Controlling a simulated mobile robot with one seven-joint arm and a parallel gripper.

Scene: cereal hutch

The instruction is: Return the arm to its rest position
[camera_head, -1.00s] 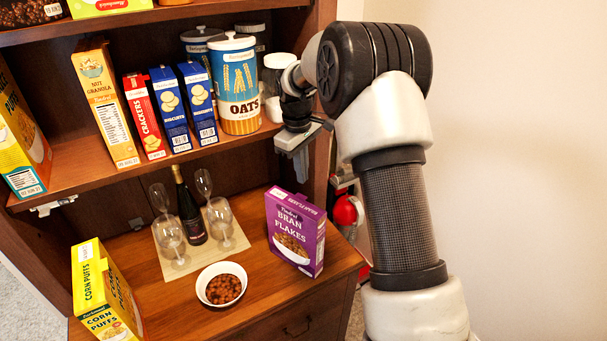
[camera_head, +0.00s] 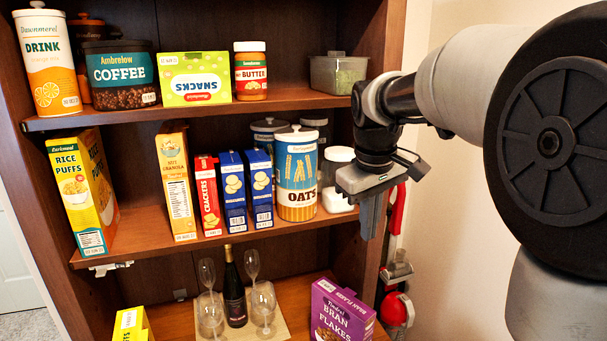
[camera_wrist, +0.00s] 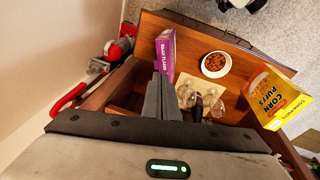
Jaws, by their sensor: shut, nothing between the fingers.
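My gripper (camera_head: 369,221) hangs fingers-down at the right side of the hutch, in front of its right upright and the middle shelf's right end. Its fingers are shut with nothing held. In the wrist view my gripper's closed fingers (camera_wrist: 160,98) point down toward the counter, and the purple bran flakes box (camera_wrist: 166,52) appears just beyond them. In the head view the bran flakes box (camera_head: 341,312) stands on the counter below my gripper, apart from it. The arm reaches in from the right.
The middle shelf (camera_head: 130,235) holds several boxes and the oats canister (camera_head: 297,172), left of my gripper. Glasses and a bottle (camera_head: 234,290) stand on the counter. A bowl (camera_wrist: 215,64) and corn puffs box (camera_wrist: 275,95) show too. A red vacuum (camera_head: 397,305) stands beside the hutch.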

